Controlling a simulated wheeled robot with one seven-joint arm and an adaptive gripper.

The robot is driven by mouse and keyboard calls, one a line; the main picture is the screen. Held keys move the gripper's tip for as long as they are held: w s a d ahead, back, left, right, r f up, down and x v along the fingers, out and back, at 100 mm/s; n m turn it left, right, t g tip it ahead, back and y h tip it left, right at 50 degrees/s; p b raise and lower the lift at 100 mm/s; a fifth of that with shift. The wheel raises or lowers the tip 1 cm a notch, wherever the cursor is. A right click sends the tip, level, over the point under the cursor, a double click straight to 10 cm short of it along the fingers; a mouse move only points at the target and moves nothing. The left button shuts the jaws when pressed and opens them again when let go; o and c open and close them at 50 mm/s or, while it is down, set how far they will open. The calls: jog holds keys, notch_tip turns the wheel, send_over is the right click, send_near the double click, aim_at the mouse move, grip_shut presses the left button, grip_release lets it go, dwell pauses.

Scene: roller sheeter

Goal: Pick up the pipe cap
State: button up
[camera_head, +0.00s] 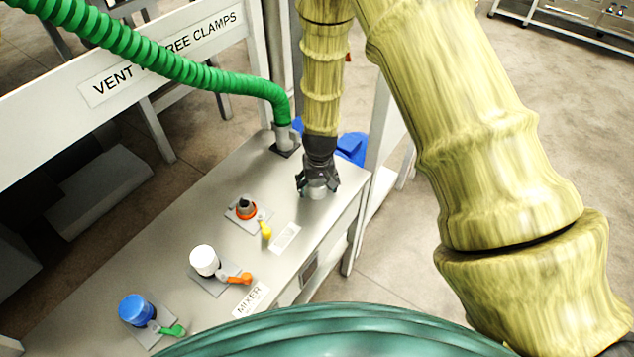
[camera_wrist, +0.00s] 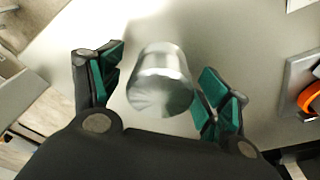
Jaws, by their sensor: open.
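The pipe cap is a short, shiny silver cylinder (camera_wrist: 161,80), seen between my gripper's fingers in the wrist view. It also shows in the head view (camera_head: 317,188), near the far right end of the grey table, partly hidden by the fingers. My gripper (camera_head: 318,186) points down over it. In the wrist view my gripper (camera_wrist: 158,92) is open, with one green-padded finger on each side of the cap.
On the table (camera_head: 190,205) stand an orange-ringed fitting (camera_head: 246,208) with a yellow handle, a white cap (camera_head: 204,260) with an orange handle, and a blue cap (camera_head: 136,309) with a green handle. A green hose (camera_head: 190,72) meets the table behind my gripper. A label (camera_head: 285,237) lies flat.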

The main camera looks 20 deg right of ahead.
jog(key=shift+f, duration=0.1)
jog(key=c, duration=1.2)
jog(key=shift+r+b, duration=0.5)
jog(key=shift+r, duration=0.25)
jog(key=shift+r+b, duration=0.4)
jog(key=shift+r, duration=0.45)
jog(key=s+b, duration=0.1)
jog(key=s, duration=0.4)
jog(key=s+d+r+b, duration=0.1)
jog(key=s+b, duration=0.1)
jog(key=s, duration=0.3)
jog(key=s+d+r+b, duration=0.1)
jog(key=s, duration=0.4)
jog(key=shift+s+d+b, duration=0.1)
jog(key=shift+s+b, duration=0.3)
